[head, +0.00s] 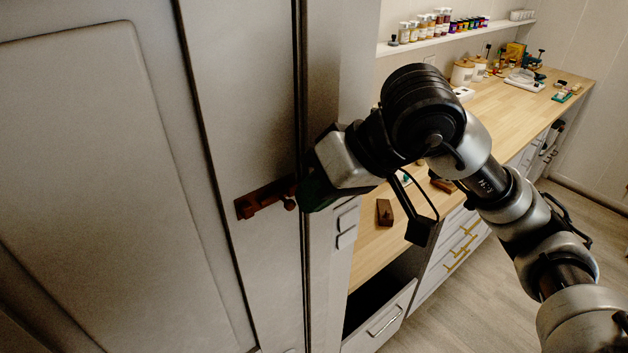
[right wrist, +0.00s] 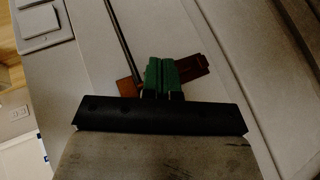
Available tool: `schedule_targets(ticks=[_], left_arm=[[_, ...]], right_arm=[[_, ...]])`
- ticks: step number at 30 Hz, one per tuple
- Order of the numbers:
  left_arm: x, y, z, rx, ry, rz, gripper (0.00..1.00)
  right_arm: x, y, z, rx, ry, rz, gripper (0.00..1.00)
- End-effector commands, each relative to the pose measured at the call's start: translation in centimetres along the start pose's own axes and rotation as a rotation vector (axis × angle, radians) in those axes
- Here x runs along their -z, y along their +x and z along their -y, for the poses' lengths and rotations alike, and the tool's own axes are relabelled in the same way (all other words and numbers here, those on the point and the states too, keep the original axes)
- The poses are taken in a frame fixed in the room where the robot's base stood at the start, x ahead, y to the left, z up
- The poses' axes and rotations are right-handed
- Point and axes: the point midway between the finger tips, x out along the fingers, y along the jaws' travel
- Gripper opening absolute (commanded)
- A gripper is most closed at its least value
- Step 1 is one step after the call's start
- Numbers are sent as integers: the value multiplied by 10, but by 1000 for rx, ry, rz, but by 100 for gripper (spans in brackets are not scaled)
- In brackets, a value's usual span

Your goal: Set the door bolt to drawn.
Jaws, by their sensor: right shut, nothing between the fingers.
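The door bolt (head: 262,199) is a reddish-brown bar with a small knob, mounted across the grey door (head: 240,120) near its edge. My right gripper (head: 305,194) is at the bolt's right end and hides that end in the head view. In the right wrist view, its green fingers (right wrist: 161,75) are together with nothing between them. They are in front of the middle of the bolt (right wrist: 195,67), whose brown parts show on both sides. I cannot tell whether the fingers touch it. My left gripper is not in view.
Light switches (head: 346,222) sit on the wall right of the door. A wooden counter (head: 500,100) with several small items, including a brown block (head: 384,212), runs along the right. Below it, a drawer (head: 381,322) stands open. A shelf (head: 455,38) holds jars.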

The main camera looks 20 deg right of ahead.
Motion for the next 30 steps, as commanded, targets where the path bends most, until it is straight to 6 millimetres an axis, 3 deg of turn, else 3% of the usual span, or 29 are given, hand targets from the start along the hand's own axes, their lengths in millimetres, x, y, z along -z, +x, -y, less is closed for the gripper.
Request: schedule_targets(ticks=[10,20,30], left_arm=[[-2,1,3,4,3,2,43],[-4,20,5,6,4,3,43],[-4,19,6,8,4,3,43]], right_arm=[[-1,2,1,0,-1,0,0],[-6,15,30,1,-2,-1,0],[-6,15,31,1,-1,2,0]])
